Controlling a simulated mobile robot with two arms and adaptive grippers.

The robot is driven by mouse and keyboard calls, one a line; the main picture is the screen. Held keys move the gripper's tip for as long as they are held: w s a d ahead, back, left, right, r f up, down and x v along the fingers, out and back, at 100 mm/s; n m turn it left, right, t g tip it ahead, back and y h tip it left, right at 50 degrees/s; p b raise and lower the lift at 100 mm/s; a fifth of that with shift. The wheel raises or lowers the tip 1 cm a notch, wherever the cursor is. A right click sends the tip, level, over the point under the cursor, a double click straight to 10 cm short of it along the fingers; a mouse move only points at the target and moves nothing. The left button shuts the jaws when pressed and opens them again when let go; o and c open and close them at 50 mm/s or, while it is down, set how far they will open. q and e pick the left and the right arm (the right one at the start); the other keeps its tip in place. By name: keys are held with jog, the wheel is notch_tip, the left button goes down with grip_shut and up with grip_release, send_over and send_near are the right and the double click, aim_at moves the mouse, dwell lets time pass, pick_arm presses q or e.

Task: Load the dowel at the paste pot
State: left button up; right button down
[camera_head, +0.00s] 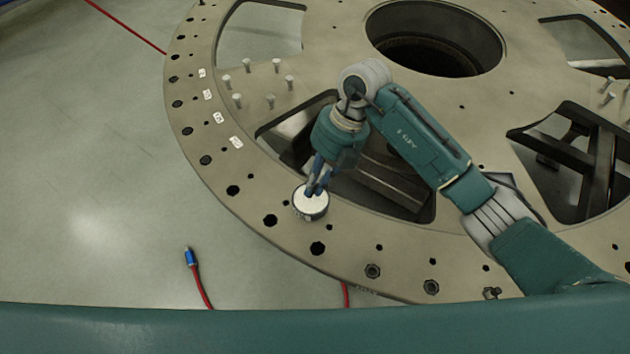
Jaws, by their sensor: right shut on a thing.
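The paste pot (313,212) is a short round pot with a dark side and a pale top, standing on the turret plate near its lower-left rim. My right gripper (317,188) points down over the pot, its blue-grey fingers at or just above the pale top. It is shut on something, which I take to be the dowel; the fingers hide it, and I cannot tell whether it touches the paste. My left gripper is not in view.
The large turret plate (215,165) has bolt holes, wide cut-outs and a round central opening (433,38). Several upright pins (247,66) stand at its upper left, near small white labels (208,94). A red cable with a blue plug (190,257) lies on the floor.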

jog(key=shift+f, duration=0.15)
dwell(0.6)
jog(key=shift+f+b, duration=0.4)
jog(key=shift+s+f, duration=0.1)
dwell(1.1)
jog(key=shift+r+p, duration=2.65)
jog(key=shift+r, duration=0.9)
